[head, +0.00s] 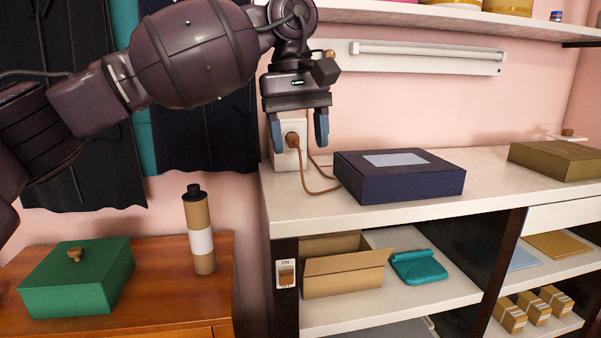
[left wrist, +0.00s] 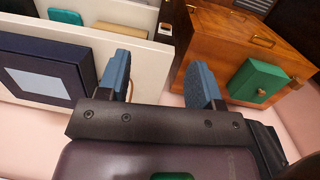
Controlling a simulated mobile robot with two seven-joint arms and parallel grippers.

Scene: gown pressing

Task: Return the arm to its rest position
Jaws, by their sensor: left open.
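My right gripper is not in view.
A dark blue box (head: 400,182) sits on the counter, right of my gripper. An olive box (head: 555,160) is farther right. A green lidded box (head: 75,283) and a brown bottle (head: 199,235) stand on the wooden cabinet (head: 160,285). A shelf (head: 400,14) is above.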

